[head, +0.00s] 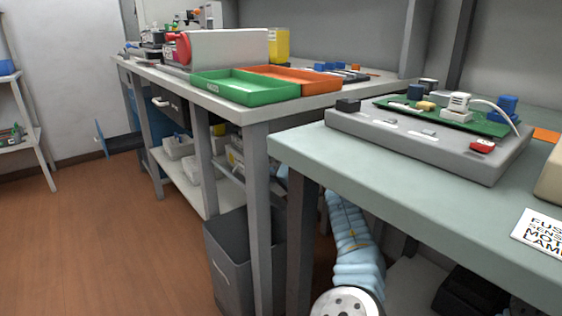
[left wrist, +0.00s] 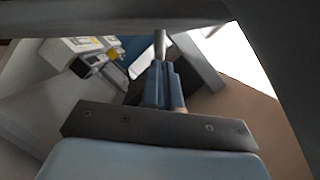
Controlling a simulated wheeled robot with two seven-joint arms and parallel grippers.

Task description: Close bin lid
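A dark grey bin (head: 228,260) stands on the floor under the bench in the head view, partly hidden behind a bench leg. I cannot make out its lid clearly. A pale blue sleeved arm of mine reaches under the near bench, right of the bin; its hand is hidden there. In the left wrist view my left gripper (left wrist: 163,72) has its two blue-grey fingers close together. A short grey rod-like piece shows at their tips; I cannot tell whether they hold it. My right gripper is not in view.
Bench legs and the near benchtop (head: 310,157) crowd the space around the bin. A green tray (head: 245,92) and an orange tray (head: 300,80) lie on the far bench. The brown floor (head: 110,240) left of the bin is clear.

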